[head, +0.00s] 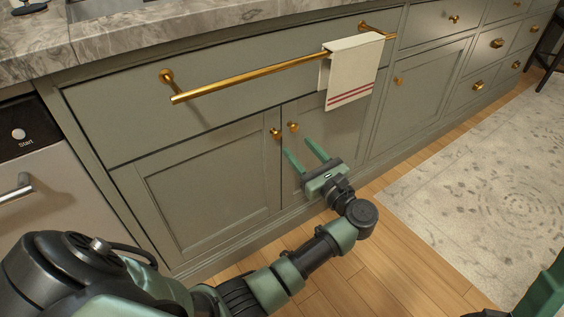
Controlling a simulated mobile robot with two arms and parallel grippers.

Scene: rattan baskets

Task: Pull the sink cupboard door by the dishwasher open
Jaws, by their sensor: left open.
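The sink cupboard has two green-grey doors below a wide panel. The left door (212,190), by the dishwasher (45,195), is closed, with a brass knob (276,133) at its upper right corner. The right door (335,130) is closed too, with its own brass knob (293,127) close beside the first. My left gripper (296,147) is open and empty. Its two green fingers point up toward the knobs, with the tips a little below them in the picture. I see no contact with either knob. My right gripper is not in view.
A brass rail (250,76) runs across the panel above the doors, with a striped towel (351,70) hanging over its right part. A marble counter (170,25) juts above. Wooden floor (375,265) lies in front, with a pale rug (480,190) at right.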

